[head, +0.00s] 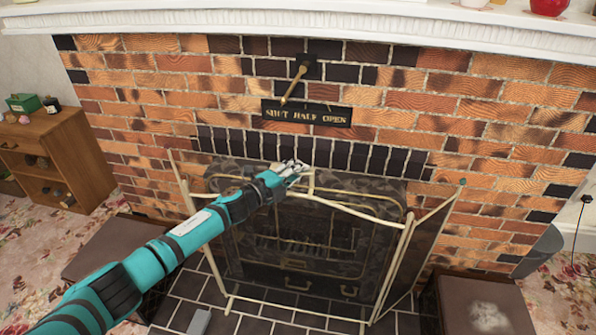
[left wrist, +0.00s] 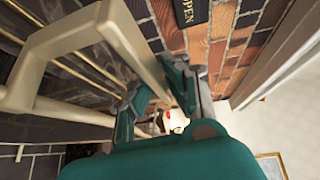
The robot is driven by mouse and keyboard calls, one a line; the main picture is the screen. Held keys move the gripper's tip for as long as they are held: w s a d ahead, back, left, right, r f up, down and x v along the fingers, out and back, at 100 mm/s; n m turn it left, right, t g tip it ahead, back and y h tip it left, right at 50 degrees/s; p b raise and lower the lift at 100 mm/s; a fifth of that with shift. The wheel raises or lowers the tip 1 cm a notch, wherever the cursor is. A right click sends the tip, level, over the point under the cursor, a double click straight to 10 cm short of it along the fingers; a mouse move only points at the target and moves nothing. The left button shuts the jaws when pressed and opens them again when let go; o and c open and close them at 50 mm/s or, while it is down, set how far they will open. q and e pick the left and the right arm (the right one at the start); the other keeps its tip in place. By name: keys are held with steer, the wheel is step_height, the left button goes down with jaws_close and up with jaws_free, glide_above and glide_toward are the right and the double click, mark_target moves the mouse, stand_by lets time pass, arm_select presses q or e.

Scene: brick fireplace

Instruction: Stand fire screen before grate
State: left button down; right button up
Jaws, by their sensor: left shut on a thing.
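The fire screen (head: 403,250) is a cream-framed folding screen with see-through panels. It is upright in front of the grate (head: 290,245), and its side panels are angled. The lower bar of its frame shows just above or on the dark hearth tiles; I cannot tell whether it touches. My left gripper (head: 296,169) is at the top middle of the screen, shut on its cream handle. In the left wrist view the handle (left wrist: 135,45) runs between the fingers of the left gripper (left wrist: 160,95). The grate shows partly through the screen. My right gripper is not in view.
A brick wall (head: 180,95) rises behind, with a white mantel (head: 300,22) above. A "SHUT HALF OPEN" plate (head: 306,113) and brass lever (head: 293,83) are above the opening. Dark boxes stand left (head: 120,245) and right (head: 480,285) of the tiled hearth (head: 265,318).

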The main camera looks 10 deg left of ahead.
arm_select(q)
steer(key=shift+w+r+b, duration=0.3)
steer(key=shift+w+b, duration=0.1)
steer(key=shift+w, duration=0.35)
stand_by(0.3)
stand_by(0.4)
